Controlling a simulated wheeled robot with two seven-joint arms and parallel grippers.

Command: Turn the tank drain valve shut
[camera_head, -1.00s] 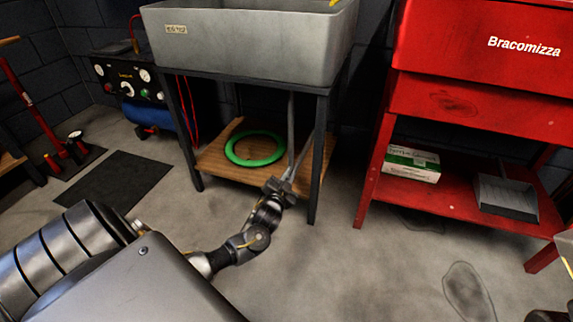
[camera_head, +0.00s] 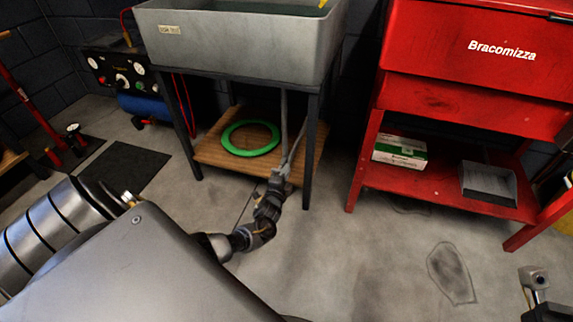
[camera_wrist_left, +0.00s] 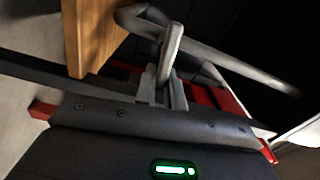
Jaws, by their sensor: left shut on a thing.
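The grey tank (camera_head: 235,42) stands on a dark frame in the head view. My left gripper (camera_head: 282,172) is low beside that leg. In the left wrist view, the gripper (camera_wrist_left: 163,92) is shut on a grey valve lever (camera_wrist_left: 172,48), which crosses the drain pipe (camera_wrist_left: 225,58). The fingers cover the lever's lower end. The valve body is hard to make out. Part of my right arm (camera_head: 535,280) shows at the lower right; its jaws are not clear.
A wooden shelf (camera_head: 213,152) with a green ring (camera_head: 236,150) is under the tank; its edge (camera_wrist_left: 95,35) is close to the left gripper. A red cabinet (camera_head: 470,110) stands to the right. The floor between is clear.

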